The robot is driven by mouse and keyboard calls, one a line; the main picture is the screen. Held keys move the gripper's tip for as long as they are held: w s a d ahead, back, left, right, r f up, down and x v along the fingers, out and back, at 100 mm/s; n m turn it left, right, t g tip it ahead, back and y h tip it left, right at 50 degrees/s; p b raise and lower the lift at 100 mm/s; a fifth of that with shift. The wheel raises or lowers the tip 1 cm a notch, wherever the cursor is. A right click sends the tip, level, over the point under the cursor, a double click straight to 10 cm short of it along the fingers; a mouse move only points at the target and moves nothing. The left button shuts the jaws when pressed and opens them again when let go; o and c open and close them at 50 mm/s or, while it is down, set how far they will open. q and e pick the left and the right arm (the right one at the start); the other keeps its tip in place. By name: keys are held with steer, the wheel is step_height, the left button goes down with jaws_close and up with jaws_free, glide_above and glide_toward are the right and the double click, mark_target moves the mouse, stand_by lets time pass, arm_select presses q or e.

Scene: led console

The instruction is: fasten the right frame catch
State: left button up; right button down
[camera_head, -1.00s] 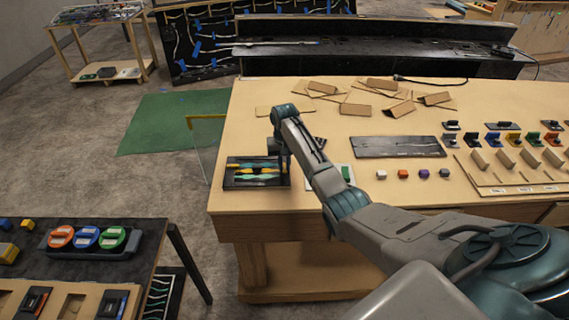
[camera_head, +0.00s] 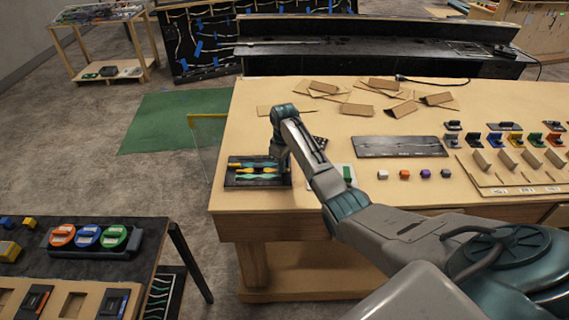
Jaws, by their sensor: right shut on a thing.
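A black frame (camera_head: 243,182) lies near the left front corner of the wooden table, with teal and yellow strips (camera_head: 252,170) across it. My right gripper (camera_head: 284,172) points down at the frame's right edge and is shut. The thing in its jaws is hidden by the wrist, but it is at the place where the right frame catch would sit. The catch itself is too small and covered to make out. My left gripper is not in view.
Small coloured cubes (camera_head: 404,174), a dark panel (camera_head: 398,146) and cardboard pieces (camera_head: 380,84) lie on the table. A clear panel with a yellow edge (camera_head: 208,140) stands at the table's left side.

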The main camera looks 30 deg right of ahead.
steer(key=n, duration=0.6)
steer(key=shift+s+a+r+n, duration=0.1)
steer(key=shift+n, duration=0.3)
stand_by(0.4)
steer(key=c, duration=1.5)
jaws_free()
steer(key=shift+o, duration=0.2)
step_height(320, 180, up, 8)
steer(key=b, duration=0.3)
steer(key=shift+b, duration=0.3)
step_height(320, 180, up, 3)
steer(key=shift+f+p, duration=0.1)
steer(key=shift+p, duration=0.45)
